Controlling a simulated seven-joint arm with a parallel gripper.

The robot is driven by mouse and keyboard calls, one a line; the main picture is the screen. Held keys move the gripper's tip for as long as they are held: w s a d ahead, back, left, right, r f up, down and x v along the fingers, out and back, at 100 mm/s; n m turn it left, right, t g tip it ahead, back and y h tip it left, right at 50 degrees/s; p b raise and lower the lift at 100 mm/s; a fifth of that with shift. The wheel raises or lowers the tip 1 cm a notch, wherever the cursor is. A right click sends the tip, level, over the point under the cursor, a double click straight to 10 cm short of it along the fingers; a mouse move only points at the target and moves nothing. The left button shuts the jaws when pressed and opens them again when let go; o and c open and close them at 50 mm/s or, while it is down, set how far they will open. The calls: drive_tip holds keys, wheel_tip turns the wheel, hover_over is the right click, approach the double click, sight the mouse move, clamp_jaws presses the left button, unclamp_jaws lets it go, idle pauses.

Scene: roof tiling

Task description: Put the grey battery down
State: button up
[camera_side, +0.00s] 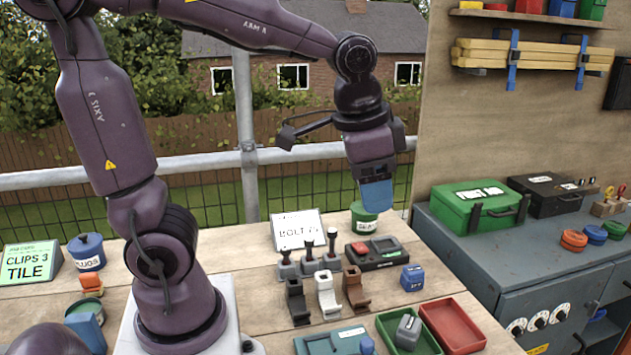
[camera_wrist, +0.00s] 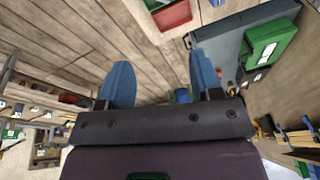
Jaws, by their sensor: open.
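The grey battery (camera_side: 408,332) appears as a small grey block lying in the green tray (camera_side: 384,322) at the front of the bench. My gripper (camera_side: 377,196) hangs above the back part of the bench, well above and behind the tray. Its blue fingers point down and look empty. In the wrist view my gripper (camera_wrist: 161,82) has its two blue fingers spread wide with nothing between them. The grey battery cannot be made out in the wrist view.
A red tray (camera_side: 452,325) sits right of the green tray. A blue battery-like block (camera_side: 411,277), a charger-like box (camera_side: 373,252) and several upright tools and brackets (camera_side: 326,290) stand behind. A green pot (camera_side: 364,220) is near my fingers. A grey cabinet (camera_side: 520,265) borders the right.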

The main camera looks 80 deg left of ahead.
drive_tip(key=s+r+n+t, duration=0.1)
drive_tip(key=s+n+t, duration=0.1)
drive_tip(key=s, duration=0.6)
drive_tip(key=shift+n+t+h, duration=0.3)
drive_tip(key=shift+t, duration=0.1)
